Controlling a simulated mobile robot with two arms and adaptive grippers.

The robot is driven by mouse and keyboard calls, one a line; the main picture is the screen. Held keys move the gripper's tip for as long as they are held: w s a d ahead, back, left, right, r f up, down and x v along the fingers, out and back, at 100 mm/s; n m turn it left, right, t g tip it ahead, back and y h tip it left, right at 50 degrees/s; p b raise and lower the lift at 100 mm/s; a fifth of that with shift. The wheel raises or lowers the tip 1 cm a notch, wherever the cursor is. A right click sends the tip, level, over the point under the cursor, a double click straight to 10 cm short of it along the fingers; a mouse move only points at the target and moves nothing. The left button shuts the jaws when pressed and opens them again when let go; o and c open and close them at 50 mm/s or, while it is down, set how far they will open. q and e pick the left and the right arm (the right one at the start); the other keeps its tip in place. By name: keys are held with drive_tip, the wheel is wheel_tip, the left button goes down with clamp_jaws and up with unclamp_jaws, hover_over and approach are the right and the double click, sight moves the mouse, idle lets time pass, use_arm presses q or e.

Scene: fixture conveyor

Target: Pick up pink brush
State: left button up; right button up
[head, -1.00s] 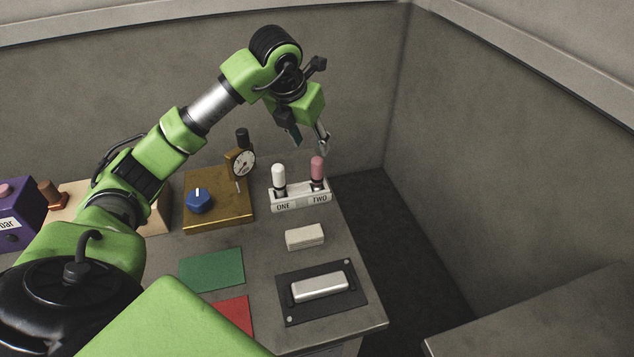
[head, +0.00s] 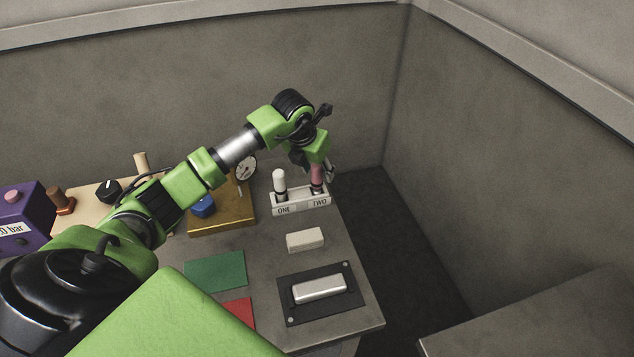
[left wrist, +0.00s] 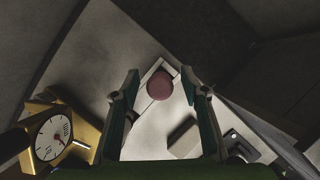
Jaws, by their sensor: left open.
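The pink brush (head: 317,177) stands upright in the slot marked TWO of a light holder (head: 301,203). A white brush (head: 279,180) stands in the slot marked ONE. My left gripper (head: 318,172) is open around the upper part of the pink brush in the head view and partly hides it. In the left wrist view the round pink top (left wrist: 160,84) shows between the two open fingers, nearer their tips. I cannot tell if a finger touches it. My right gripper is not in view.
A brass box (head: 235,216) with a dial gauge (head: 246,168) and blue knob stands left of the holder. A pale block (head: 305,240) and a dark plate (head: 338,305) with a metal bar lie in front. The table's right edge is close by.

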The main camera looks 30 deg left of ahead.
use_arm(q)
clamp_jaws()
drive_tip(key=shift+r, duration=0.15)
